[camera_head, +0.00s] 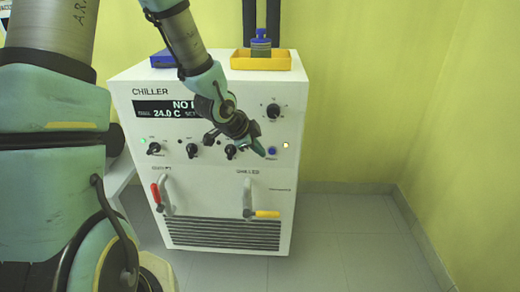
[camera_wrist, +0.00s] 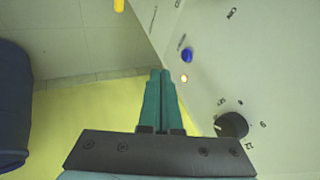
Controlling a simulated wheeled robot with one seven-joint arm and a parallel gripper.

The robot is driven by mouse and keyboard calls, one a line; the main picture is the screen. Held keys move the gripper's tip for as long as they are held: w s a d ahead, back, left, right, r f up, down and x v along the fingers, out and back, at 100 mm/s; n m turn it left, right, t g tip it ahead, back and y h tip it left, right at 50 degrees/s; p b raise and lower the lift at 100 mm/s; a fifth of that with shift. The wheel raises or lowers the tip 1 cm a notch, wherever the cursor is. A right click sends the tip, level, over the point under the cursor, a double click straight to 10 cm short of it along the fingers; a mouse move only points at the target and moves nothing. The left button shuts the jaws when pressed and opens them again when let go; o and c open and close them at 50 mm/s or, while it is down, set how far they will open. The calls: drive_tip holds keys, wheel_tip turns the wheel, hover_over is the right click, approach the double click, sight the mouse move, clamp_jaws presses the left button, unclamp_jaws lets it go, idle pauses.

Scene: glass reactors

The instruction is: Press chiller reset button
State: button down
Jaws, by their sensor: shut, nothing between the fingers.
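The chiller (camera_head: 225,178) is a white cabinet with a dark display, knobs and handles on its front. The blue reset button (camera_head: 272,151) sits at the right of its knob row, with a lit lamp (camera_head: 286,145) just right of it. My gripper (camera_head: 262,154) is shut and empty, its tips close to the left of the button in the head view. In the wrist view, the teal fingers (camera_wrist: 160,73) are together, and the blue button (camera_wrist: 187,55) shows just beyond and right of the tips, apart from them. The gap in depth is hard to judge.
A knob (camera_head: 273,110) is above the button, and another (camera_head: 231,151) is beside my gripper. Red and yellow (camera_head: 266,213) handles are below. A yellow tray (camera_head: 236,61) with a blue-capped bottle (camera_head: 261,44) stands on top. Floor at right is clear.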

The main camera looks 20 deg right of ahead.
sight(269, 151)
drive_tip(key=shift+w+d+f, duration=2.7)
drive_tip(key=shift+w+f, duration=0.1)
drive_tip(key=shift+f, duration=0.05)
drive_tip(key=shift+p, duration=0.3)
